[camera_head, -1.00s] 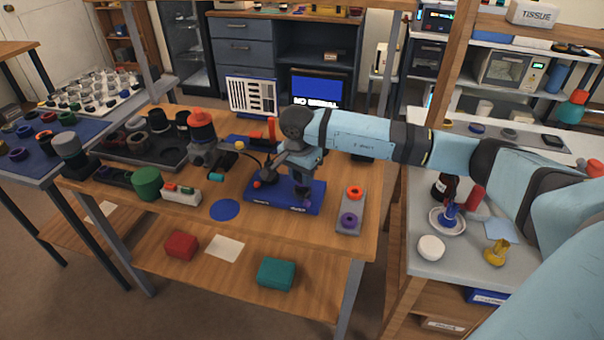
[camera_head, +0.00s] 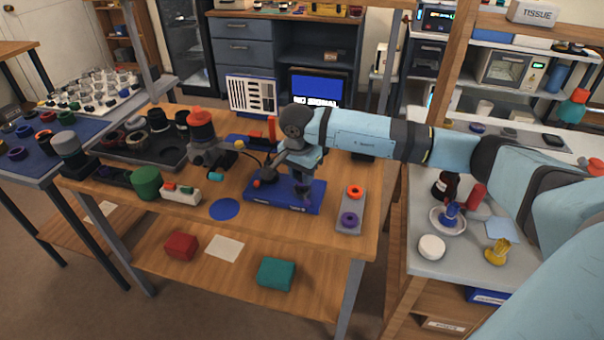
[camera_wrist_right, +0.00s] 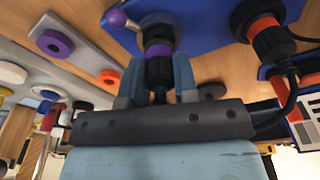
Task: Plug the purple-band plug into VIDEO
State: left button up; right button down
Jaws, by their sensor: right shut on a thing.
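My right gripper (camera_head: 303,190) is over the blue board (camera_head: 262,201) on the wooden table. In the right wrist view the gripper (camera_wrist_right: 157,82) is shut on the purple-band plug (camera_wrist_right: 158,50), with a finger on each side of its black body. The plug's black front end points at the blue board (camera_wrist_right: 198,12), against or very close to a grey ring there; I cannot tell whether it is seated. A purple ball (camera_wrist_right: 117,18) is beside that ring. An orange-band plug (camera_wrist_right: 266,30) with a black cable stands at the board. The VIDEO label is not legible. My left gripper is not in view.
A grey plate (camera_head: 345,228) with an orange ring (camera_head: 355,191) and a purple ring (camera_head: 349,220) lies right of the board. The monitor (camera_head: 317,88) behind shows "NO SIGNAL". A green cylinder (camera_head: 147,183) and a blue disc (camera_head: 224,209) are to the left.

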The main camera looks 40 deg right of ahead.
jog(key=shift+f+b, duration=0.6)
jog(key=shift+f, duration=0.05)
dwell(0.8)
jog(key=shift+s+a+f+b, duration=0.1)
jog(key=shift+s+f+b, duration=0.05)
jog(key=shift+f+b, duration=0.3)
dwell(0.9)
jog(key=c, duration=1.3)
grip_release()
jog(key=o, duration=0.5)
jog(key=shift+f, duration=0.15)
jog(key=shift+r, duration=0.2)
